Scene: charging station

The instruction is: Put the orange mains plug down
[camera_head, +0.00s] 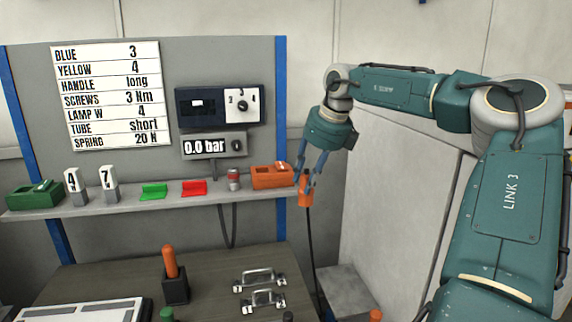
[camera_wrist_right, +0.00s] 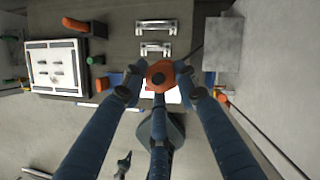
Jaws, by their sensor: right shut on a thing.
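The orange mains plug (camera_head: 305,190) hangs in my right gripper (camera_head: 306,176), with its dark cable running down from it. My right gripper is shut on the plug, beside the right end of the shelf and near the blue post. In the right wrist view the plug (camera_wrist_right: 160,74) sits between the blue fingertips (camera_wrist_right: 161,90), high above the floor and the bench. My left gripper is in neither view.
The shelf (camera_head: 130,208) carries an orange block (camera_head: 272,176), a red-topped can (camera_head: 234,179), red and green pieces and a green box (camera_head: 35,196). Below, the bench (camera_head: 212,275) holds two metal handles. A grey box (camera_head: 345,290) stands right of the bench.

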